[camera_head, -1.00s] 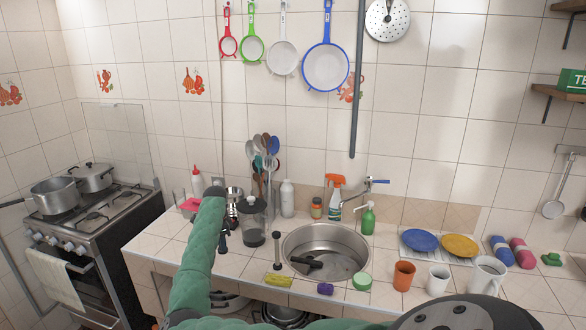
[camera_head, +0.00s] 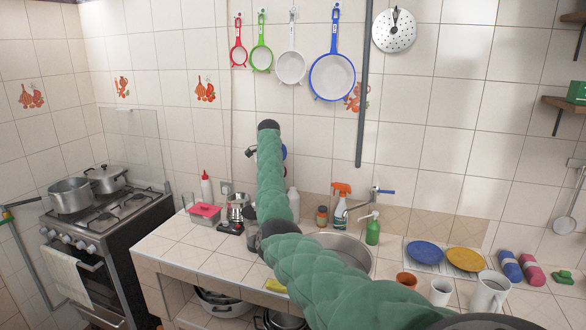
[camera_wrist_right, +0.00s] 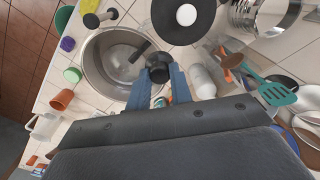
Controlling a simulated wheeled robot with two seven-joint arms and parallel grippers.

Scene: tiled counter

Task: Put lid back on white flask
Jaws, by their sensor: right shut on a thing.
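The white flask (camera_head: 293,200) stands on the counter behind the left side of the sink, partly hidden by my arm in the head view. A pale bottle that looks like it lies to the right of my fingers in the right wrist view (camera_wrist_right: 203,82). There my right gripper (camera_wrist_right: 159,76) has its two blue fingers shut on a small black lid (camera_wrist_right: 158,66), held apart from the flask. In the head view my green-sleeved right arm reaches up in front of the utensils and hides the gripper. My left gripper is not in view.
The orange spray bottle (camera_head: 341,205) and green soap bottle (camera_head: 373,230) stand behind the sink.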

